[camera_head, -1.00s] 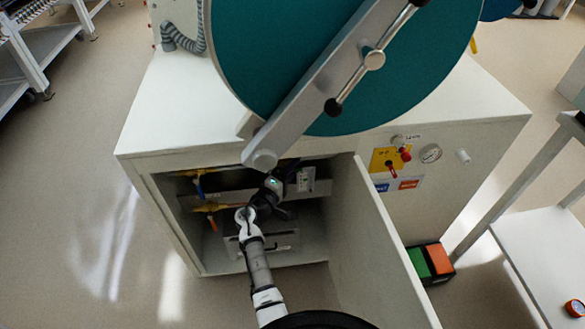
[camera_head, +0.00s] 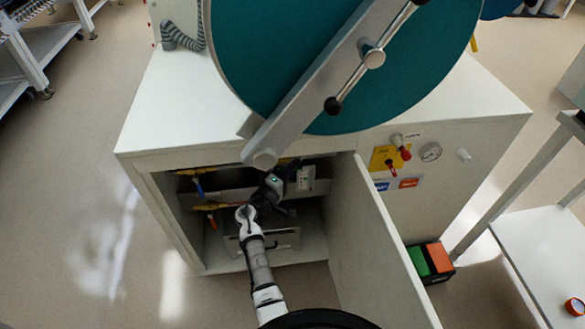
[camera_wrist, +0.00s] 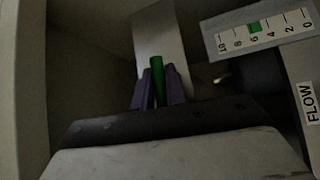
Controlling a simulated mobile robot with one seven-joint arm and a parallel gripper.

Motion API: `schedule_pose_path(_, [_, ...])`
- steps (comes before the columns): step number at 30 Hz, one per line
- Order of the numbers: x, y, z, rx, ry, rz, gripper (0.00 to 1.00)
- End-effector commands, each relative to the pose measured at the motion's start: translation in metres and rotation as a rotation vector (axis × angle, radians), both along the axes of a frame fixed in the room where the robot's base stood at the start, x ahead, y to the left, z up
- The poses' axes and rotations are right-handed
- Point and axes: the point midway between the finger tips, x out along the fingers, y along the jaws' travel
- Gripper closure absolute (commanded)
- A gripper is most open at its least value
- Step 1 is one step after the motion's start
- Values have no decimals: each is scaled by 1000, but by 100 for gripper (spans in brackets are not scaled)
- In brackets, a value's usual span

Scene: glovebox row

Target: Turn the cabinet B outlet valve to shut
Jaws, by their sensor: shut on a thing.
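My gripper (camera_wrist: 158,88) is shut on a green valve handle (camera_wrist: 157,75) in the wrist view, with one purple finger on each side of it. The handle stands about upright in that view. In the head view my gripper (camera_head: 290,172) is inside the open cabinet, near its upper right part, and hides the green handle. No label naming the outlet valve or cabinet B is readable. The valve body is hidden behind my gripper.
A flow gauge (camera_wrist: 258,30) is right of the fingers. A blue handle (camera_head: 200,188) and an orange handle (camera_head: 212,220) sit at the cabinet's left. The open door (camera_head: 375,240) stands right of my arm. A large teal disc (camera_head: 290,60) is above.

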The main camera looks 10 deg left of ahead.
Motion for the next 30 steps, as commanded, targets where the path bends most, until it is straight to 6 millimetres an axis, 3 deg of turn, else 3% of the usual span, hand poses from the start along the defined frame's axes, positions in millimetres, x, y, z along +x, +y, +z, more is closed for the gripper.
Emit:
schedule_pose_path(11, [-1, 1, -13, 201, 82, -1, 100])
schedule_pose_path(30, [-8, 19, -43, 759, 317, -1, 100])
